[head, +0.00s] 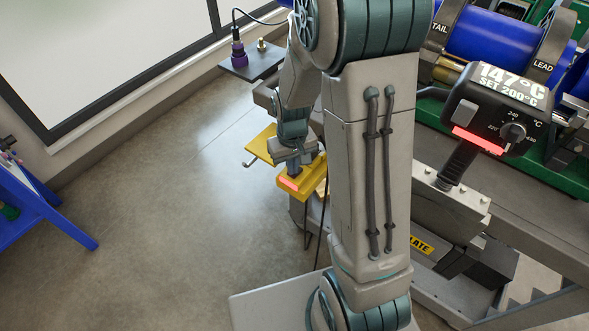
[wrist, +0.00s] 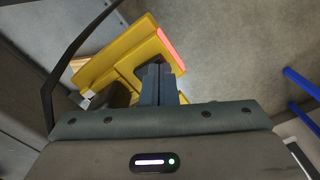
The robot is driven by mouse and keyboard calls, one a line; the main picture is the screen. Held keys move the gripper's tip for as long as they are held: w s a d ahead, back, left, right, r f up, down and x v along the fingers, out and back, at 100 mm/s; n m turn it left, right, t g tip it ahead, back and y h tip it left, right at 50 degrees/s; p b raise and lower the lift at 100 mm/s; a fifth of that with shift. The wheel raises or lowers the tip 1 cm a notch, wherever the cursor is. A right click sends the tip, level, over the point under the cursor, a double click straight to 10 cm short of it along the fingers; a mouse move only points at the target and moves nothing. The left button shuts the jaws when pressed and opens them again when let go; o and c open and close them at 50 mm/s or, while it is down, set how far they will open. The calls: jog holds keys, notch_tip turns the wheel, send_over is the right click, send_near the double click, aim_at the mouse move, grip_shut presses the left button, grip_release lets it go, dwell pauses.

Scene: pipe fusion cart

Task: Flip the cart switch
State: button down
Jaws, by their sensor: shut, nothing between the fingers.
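A yellow switch box (head: 310,187) with a red lit strip on its edge hangs at the near-left side of the cart. It also shows in the wrist view (wrist: 118,57), with the red strip along its right side. My gripper (head: 296,171) is at the box, its fingers pressed together and empty. In the wrist view the gripper's fingertips (wrist: 158,70) overlap the box's face near a dark recess. The switch lever itself is hidden behind the fingers, so its position cannot be told. I cannot tell whether the fingertips touch the box.
A heater control (head: 500,110) on the cart reads 147°C, set 200°C, with a red lit strip. Blue pipes (head: 490,38) lie in clamps marked TAIL and LEAD. A black cable (wrist: 52,75) passes left of the box. Open floor (head: 170,220) lies to the left.

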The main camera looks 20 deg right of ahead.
jog(key=shift+f, duration=0.25)
jog(key=shift+r, duration=0.1)
jog(key=shift+r+p, duration=2.55)
jog(key=shift+r, duration=0.9)
jog(key=s+r+m+t, duration=0.1)
jog(key=s+r+t, duration=0.2)
jog(key=s+r, duration=1.1)
notch_tip(320, 180, up, 2)
jog(key=shift+w, duration=0.1)
